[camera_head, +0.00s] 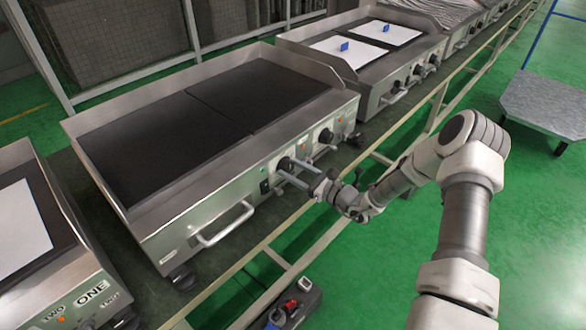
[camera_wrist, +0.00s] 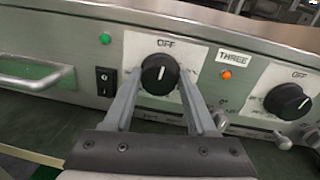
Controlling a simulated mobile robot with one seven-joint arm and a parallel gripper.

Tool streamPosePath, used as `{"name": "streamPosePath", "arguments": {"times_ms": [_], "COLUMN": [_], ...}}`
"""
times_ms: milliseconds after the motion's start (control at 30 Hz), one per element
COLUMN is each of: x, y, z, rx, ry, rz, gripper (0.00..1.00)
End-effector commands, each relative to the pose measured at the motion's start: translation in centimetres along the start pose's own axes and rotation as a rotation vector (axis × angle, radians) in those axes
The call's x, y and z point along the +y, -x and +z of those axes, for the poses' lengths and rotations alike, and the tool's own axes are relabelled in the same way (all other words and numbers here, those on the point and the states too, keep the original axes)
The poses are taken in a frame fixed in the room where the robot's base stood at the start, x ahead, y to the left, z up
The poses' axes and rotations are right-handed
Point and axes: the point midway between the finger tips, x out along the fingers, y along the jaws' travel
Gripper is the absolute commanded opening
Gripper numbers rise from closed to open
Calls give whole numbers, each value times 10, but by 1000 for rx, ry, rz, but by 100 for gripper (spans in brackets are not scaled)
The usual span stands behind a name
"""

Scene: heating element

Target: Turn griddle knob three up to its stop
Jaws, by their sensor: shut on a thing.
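The griddle (camera_head: 165,125) is a steel unit with two dark plates. My gripper (camera_head: 281,169) reaches its front panel from the right. In the wrist view my gripper (camera_wrist: 159,78) has one finger on each side of a black knob (camera_wrist: 160,70) and is shut on it. The white mark on this knob points up, close to the OFF print. The label THREE (camera_wrist: 236,60) is right of this knob, above an orange lamp (camera_wrist: 226,74). A second black knob (camera_wrist: 288,101) is farther right, under its own OFF print; nothing touches it.
A black switch (camera_wrist: 105,81), a green lamp (camera_wrist: 105,38) and a bar handle (camera_wrist: 35,75) are left of the held knob. Other griddles stand at both ends of the bench. A rail (camera_head: 285,258) runs along the front, with green floor beyond.

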Motion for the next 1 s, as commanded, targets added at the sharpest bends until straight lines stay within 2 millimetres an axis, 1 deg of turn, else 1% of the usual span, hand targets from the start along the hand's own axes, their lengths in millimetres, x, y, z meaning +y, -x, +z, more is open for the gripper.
{"name": "streamPosePath", "arguments": {"times_ms": [267, 1000], "x": [-1, 0], "y": [1, 1], "z": [1, -2], "rx": [-19, -78], "ry": [-230, -931], "rz": [-6, -16], "gripper": [2, 2]}}
